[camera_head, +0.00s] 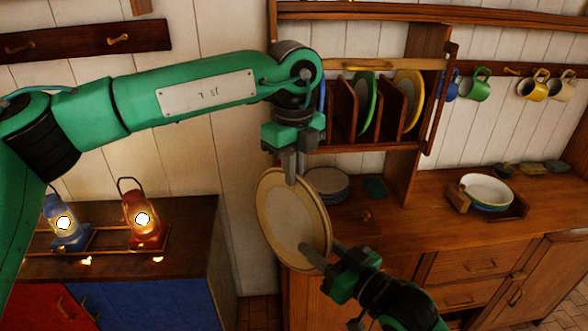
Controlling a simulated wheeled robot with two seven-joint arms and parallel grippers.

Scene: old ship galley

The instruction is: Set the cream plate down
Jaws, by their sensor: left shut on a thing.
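The cream plate (288,222) hangs nearly upright and tilted, in front of the wooden counter's left end. My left gripper (290,178) is shut on its upper rim. My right gripper (312,256) comes in from the lower right, and its fingers overlap the plate's lower right part. I cannot tell whether they are closed on the rim or only in front of it.
A stack of grey plates (327,184) stands on the counter (400,215) behind. A rack holds a green plate (366,103) and a yellow plate (408,98). A wooden holder with bowls (487,190) is right. Lit lanterns (142,220) stand on the left cabinet.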

